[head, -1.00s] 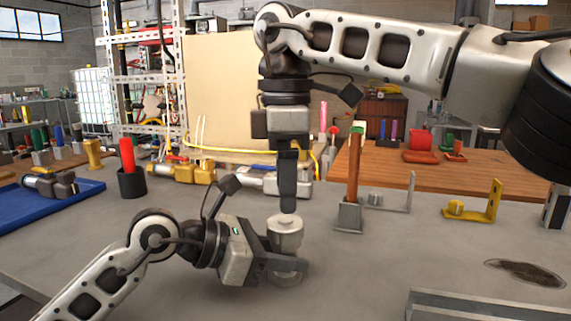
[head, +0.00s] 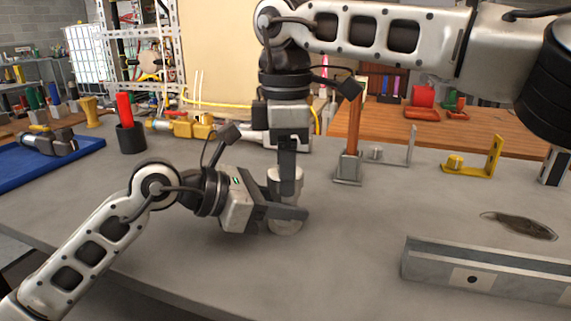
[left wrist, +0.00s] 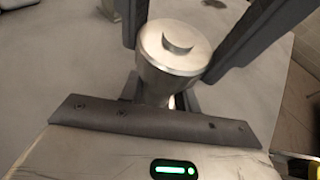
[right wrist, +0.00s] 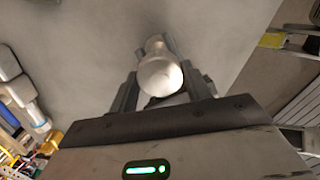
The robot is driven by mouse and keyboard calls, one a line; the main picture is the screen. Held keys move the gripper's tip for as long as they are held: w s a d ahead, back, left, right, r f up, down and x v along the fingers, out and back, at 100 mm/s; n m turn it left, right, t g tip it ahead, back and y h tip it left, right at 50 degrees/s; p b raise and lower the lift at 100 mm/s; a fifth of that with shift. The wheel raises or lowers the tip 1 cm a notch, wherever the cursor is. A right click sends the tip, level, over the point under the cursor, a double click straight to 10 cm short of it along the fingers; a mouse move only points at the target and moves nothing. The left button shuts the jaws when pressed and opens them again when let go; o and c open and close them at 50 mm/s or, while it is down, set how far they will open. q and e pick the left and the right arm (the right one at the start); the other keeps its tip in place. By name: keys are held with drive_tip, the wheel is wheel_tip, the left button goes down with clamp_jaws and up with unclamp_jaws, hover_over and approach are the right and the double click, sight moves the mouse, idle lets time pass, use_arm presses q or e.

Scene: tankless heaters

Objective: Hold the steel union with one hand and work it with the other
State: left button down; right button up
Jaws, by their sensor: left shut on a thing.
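The steel union (head: 285,227) stands upright on the grey bench, a pale metal cylinder with a wider upper part. In the left wrist view its round top with a small raised disc (left wrist: 178,42) is plain. My left gripper (head: 288,213) comes in from the side and is shut on the union's lower body. My right gripper (head: 287,185) points straight down over the union. Its fingers are on either side of the top, spread, with small gaps in the right wrist view (right wrist: 160,92). Fingers hide part of the union in the head view.
A grey bracketed stand with an orange-brown rod (head: 353,130) is right of the union. A yellow bracket (head: 480,165) and a metal rail (head: 490,270) lie farther right. A black cup with a red handle (head: 130,137) and a blue tray (head: 30,165) are left. Bench front is clear.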

drive_tip(key=n, duration=1.4)
drive_tip(key=shift+n, duration=0.3)
drive_tip(key=n, duration=0.5)
drive_tip(key=shift+r+n, duration=0.1)
drive_tip(key=shift+n, duration=0.3)
drive_tip(key=o, duration=1.1)
drive_tip(key=shift+a, duration=0.15)
use_arm(q)
drive_tip(key=shift+d, duration=0.1)
